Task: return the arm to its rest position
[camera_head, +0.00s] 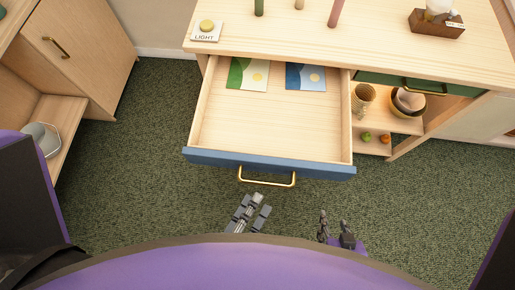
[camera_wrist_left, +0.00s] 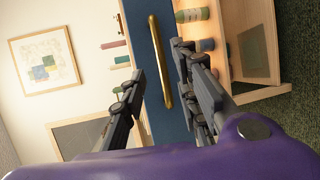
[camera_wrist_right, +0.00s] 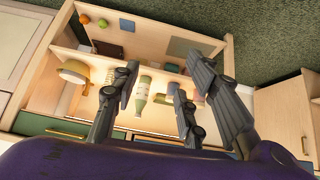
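My left gripper (camera_head: 252,203) is in front of the open blue drawer (camera_head: 190,157), just below its brass handle (camera_head: 267,181) in the head view. In the left wrist view its fingers (camera_wrist_left: 158,62) are apart, with the brass handle (camera_wrist_left: 160,62) seen between and beyond them; they do not close on it. My right gripper (camera_head: 335,228) is further right, low over the carpet in the head view. In the right wrist view its fingers (camera_wrist_right: 163,68) are apart and nothing is held between them. Most of both arms is hidden by my purple body.
Two picture cards, one green (camera_head: 248,74) and one blue (camera_head: 306,77), lie in the drawer. A light switch (camera_head: 206,31) is on the cabinet top. Bowls (camera_head: 408,101) and small fruits (camera_head: 366,136) sit on shelves at right. A cabinet (camera_head: 85,50) stands left; carpet between is clear.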

